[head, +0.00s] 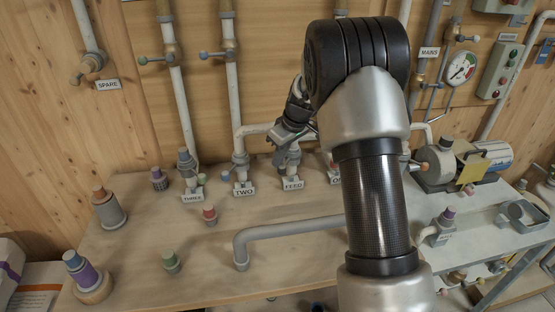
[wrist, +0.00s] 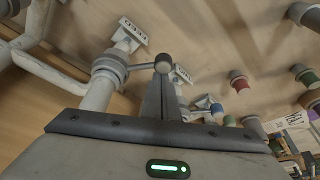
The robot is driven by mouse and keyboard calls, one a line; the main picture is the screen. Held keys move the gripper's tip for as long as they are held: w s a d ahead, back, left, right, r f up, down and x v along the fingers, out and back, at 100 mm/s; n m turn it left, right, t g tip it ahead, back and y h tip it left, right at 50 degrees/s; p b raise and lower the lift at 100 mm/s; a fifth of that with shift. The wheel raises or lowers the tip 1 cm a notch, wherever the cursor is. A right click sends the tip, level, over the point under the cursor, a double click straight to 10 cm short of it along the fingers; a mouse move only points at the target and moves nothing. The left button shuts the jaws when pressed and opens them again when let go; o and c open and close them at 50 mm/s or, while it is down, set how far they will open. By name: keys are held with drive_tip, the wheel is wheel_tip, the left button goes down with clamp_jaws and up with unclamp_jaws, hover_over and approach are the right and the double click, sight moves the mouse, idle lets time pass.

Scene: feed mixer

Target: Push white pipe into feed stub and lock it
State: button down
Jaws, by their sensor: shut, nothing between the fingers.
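The feed stub (head: 294,157) stands at the back of the bench behind its FEED plate (head: 293,184). A white pipe (head: 262,129) with an elbow runs at the back, between the TWO stub and the feed stub; its far part is hidden by my arm. My gripper (head: 285,143) is at the feed stub's upper end. In the wrist view, my gripper (wrist: 161,92) is shut and empty. Its tips are close to a grey ball-ended lever (wrist: 163,64) on a grey collar (wrist: 108,69); I cannot tell if they touch. A white pipe (wrist: 98,95) meets that collar.
The TWO stub (head: 241,164) and THREE stub (head: 188,170) stand to the left. A grey bent pipe (head: 290,228) lies along the bench front. Several capped stubs stand left, including a red-capped one (head: 210,214). A motor (head: 440,160) stands right. My arm crosses the middle.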

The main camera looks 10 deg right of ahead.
drive_tip(key=shift+s+d+f+n+b, duration=0.1)
drive_tip(key=shift+s+d+n+b, duration=0.1)
drive_tip(key=shift+n+b, duration=0.15)
drive_tip(key=shift+s+d+f+n+g+y+b, duration=0.1)
drive_tip(key=shift+s+d+n+g+y+b, duration=0.3)
drive_tip(key=shift+d+n+b, duration=0.5)
drive_tip(key=d+n+g+p, duration=0.3)
drive_tip(key=d+n, duration=0.4)
drive_tip(key=n, duration=0.3)
drive_tip(key=shift+s+r+y+p, duration=0.2)
drive_tip(key=shift+s+y+p, duration=0.05)
drive_tip(key=shift+y+p, duration=0.2)
drive_tip(key=shift+w+d, duration=0.1)
drive_tip(key=shift+d, duration=0.1)
